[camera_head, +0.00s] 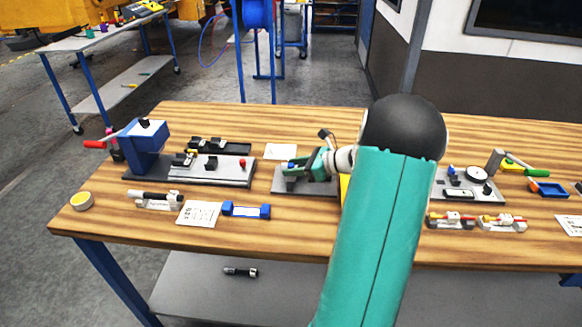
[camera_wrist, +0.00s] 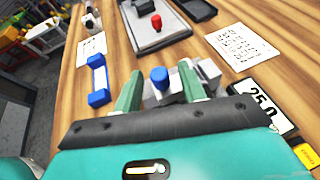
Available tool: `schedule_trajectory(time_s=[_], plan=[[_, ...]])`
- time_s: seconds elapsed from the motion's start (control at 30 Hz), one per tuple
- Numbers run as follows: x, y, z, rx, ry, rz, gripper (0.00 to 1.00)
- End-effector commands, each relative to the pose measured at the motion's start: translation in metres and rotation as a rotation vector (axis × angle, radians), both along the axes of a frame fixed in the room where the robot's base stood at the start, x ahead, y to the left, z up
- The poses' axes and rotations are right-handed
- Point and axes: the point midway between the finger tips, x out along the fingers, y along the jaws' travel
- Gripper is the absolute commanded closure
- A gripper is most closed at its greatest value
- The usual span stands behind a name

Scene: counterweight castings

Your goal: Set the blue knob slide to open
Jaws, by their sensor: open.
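The blue knob (camera_wrist: 159,79) is a short upright cylinder on a grey metal slide block (camera_wrist: 208,74) in the wrist view. My gripper (camera_wrist: 159,86) is open, with one green finger to the left of the knob and one to the right. The knob shows between the fingers, with gaps visible; I cannot tell how deep the fingers reach. In the head view my gripper (camera_head: 310,165) is over a grey base plate (camera_head: 290,186) in the middle of the bench. The markings of the slide and its lower parts are hidden by the fingers and palm.
A plate with a red knob (camera_wrist: 156,21) lies beyond my gripper. A blue handle-shaped part (camera_wrist: 98,80) lies to the left. A paper card (camera_wrist: 241,45) and a display reading 25.0 (camera_wrist: 262,105) are on the right. A blue vise-like block (camera_head: 146,150) stands at the bench's left end.

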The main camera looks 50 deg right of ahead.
Motion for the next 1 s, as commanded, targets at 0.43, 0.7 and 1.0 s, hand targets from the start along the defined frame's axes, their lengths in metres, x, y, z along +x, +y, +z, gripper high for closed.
schedule_trajectory(time_s=[0.43,0.7,1.0], plan=[[0.0118,0.0051,-0.0049,-0.001,-0.001,-0.001,0.61],[0.0116,0.0050,-0.0049,-0.001,-0.001,-0.001,1.00],[0.0081,0.0096,-0.0052,0.000,0.001,0.000,1.00]])
